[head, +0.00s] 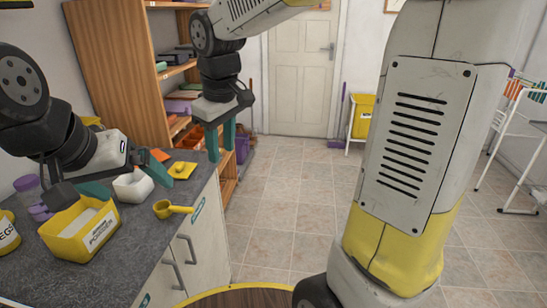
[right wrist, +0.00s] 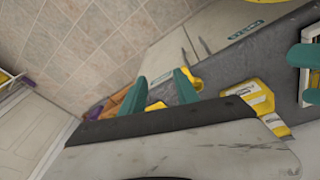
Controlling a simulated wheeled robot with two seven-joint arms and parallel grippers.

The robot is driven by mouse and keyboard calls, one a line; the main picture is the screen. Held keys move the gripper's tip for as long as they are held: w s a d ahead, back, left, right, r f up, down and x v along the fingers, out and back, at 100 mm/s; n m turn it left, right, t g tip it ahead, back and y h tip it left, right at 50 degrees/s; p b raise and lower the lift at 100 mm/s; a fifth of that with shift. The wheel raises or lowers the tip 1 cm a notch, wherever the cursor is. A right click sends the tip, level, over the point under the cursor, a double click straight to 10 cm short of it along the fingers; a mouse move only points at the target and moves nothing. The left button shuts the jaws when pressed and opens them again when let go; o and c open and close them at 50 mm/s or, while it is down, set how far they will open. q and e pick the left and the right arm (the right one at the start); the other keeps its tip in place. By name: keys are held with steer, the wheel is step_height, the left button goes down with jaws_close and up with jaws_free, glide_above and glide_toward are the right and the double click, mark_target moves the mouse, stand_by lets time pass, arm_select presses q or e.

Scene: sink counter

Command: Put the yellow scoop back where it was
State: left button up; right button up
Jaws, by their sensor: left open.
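The yellow scoop (head: 172,209) lies on the dark counter near its front edge, held by neither gripper. A yellow tub of white powder (head: 72,228) with a printed label stands open to its left. My left gripper (head: 125,180) is open and empty, its teal fingers spread around or over a small white container (head: 134,189), behind the tub and scoop; contact cannot be told. My right gripper (head: 221,140) points down, open and empty, near the counter's far end, apart from the scoop. In the right wrist view, a yellow piece beside one finger is probably the scoop (right wrist: 197,83).
A yellow lid-like piece (head: 182,170) and an orange item (head: 160,155) lie at the counter's far end. A yellow jar (head: 7,232) and a purple-topped container (head: 28,190) stand left. A wooden shelf (head: 120,75) rises behind. Counter around the scoop is clear.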

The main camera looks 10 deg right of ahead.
steer(key=s+d+r+m+t+y, duration=0.1)
steer(key=s+d+m+t, duration=0.3)
steer(key=s+d+m, duration=0.4)
steer(key=s+d, duration=0.4)
steer(key=shift+s, duration=0.4)
steer(key=shift+r, duration=0.1)
